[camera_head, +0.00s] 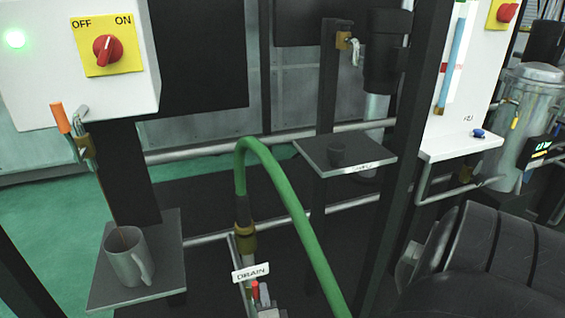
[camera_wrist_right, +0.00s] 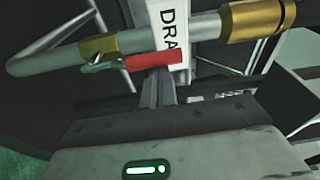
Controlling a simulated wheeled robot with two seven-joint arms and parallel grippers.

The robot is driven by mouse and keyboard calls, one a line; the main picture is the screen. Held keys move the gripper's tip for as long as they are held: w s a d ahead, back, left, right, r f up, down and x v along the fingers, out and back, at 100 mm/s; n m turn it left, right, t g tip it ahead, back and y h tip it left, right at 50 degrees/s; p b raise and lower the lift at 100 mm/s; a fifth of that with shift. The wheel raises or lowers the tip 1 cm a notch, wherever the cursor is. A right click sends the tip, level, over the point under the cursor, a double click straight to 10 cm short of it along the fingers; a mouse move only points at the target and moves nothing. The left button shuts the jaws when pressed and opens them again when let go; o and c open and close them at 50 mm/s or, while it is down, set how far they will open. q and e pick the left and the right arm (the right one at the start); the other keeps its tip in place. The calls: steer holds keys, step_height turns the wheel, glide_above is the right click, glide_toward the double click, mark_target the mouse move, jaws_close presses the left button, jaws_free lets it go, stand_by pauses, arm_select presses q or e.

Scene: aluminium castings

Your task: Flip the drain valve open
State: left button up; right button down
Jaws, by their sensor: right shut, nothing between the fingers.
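The drain valve has a red lever (camera_head: 255,291) just below the white DRAIN label (camera_head: 250,272) in the head view. In the right wrist view, the red lever (camera_wrist_right: 152,61) extends from a brass valve body (camera_wrist_right: 97,48) on a grey pipe, roughly along the pipe in the picture. The label (camera_wrist_right: 172,25) stands behind it, partly covered. My right gripper (camera_head: 264,291) is at the bottom of the head view, close by the lever. In the wrist view its narrow fingers (camera_wrist_right: 157,80) are shut and empty, just below the lever; contact is unclear. My left gripper is out of view.
A green hose (camera_head: 285,195) arches from a brass fitting (camera_head: 244,238) above the label and passes close on the right. A grey mug (camera_head: 129,257) stands on a small shelf (camera_head: 170,240) at left, below an orange-handled tap (camera_head: 61,119). A dark post (camera_head: 412,130) stands at right.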

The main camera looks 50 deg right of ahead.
steer(key=s+d, duration=0.2)
steer(key=d, duration=0.2)
steer(key=p+v, duration=0.1)
steer(key=v, duration=0.8)
steer(key=shift+a+p, duration=0.3)
steer(key=shift+a, duration=0.25)
steer(key=shift+s, duration=0.1)
